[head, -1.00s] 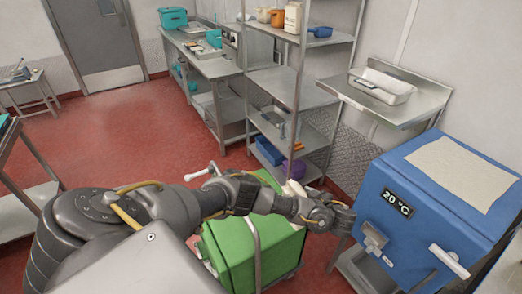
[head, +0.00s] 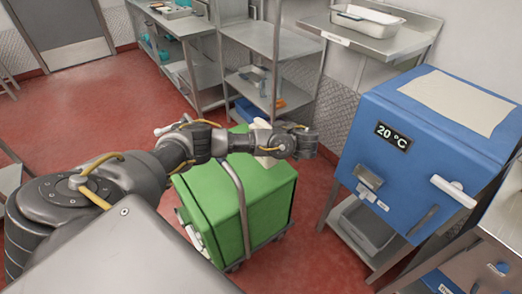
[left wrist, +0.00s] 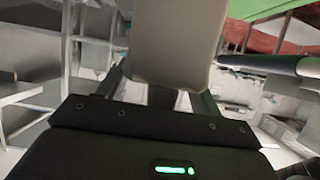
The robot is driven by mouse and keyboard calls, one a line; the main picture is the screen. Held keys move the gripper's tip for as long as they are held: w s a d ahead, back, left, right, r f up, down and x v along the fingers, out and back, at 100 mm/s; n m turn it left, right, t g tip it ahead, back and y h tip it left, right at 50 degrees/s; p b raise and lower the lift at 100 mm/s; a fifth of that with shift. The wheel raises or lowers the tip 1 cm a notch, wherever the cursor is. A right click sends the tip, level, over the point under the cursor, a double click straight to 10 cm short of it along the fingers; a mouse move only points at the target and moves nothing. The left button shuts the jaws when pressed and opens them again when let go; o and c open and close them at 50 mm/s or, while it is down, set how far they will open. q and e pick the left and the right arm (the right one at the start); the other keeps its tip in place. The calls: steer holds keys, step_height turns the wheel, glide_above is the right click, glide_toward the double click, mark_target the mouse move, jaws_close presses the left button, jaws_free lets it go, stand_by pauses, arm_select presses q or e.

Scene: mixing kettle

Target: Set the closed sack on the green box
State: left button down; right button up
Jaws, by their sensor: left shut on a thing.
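The green box (head: 235,205) stands on a wheeled cart in the middle of the head view, its lid flat and closed. My left arm reaches across above its far edge. A pale sack (head: 267,161) shows only in small parts above and below my forearm, near the box's far edge; the arm hides the rest. In the left wrist view the sack (left wrist: 178,40) hangs between the fingers of my left gripper (left wrist: 160,92), which is shut on it. I cannot tell whether the sack touches the box. My right gripper is not in view.
A blue machine (head: 420,150) reading 20 °C stands right of the green box, with a grey bin (head: 368,228) below. Red floor (head: 90,110) is clear at the left.

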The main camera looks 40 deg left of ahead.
arm_select(q)
steer(key=shift+w+a+f+b, duration=0.2)
steer(key=shift+a+f, duration=0.45)
steer(key=shift+f, duration=0.6)
steer(key=shift+w+a+f+b, duration=0.25)
steer(key=shift+a+f, duration=0.35)
steer(key=shift+f, duration=0.65)
steer(key=shift+w+a+f+b, duration=0.2)
steer(key=shift+a+f, duration=0.45)
steer(key=shift+f, duration=0.6)
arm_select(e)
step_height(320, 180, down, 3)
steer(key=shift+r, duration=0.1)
arm_select(q)
steer(key=shift+c, duration=1.4)
jaws_free()
steer(key=shift+s+d+f, duration=0.1)
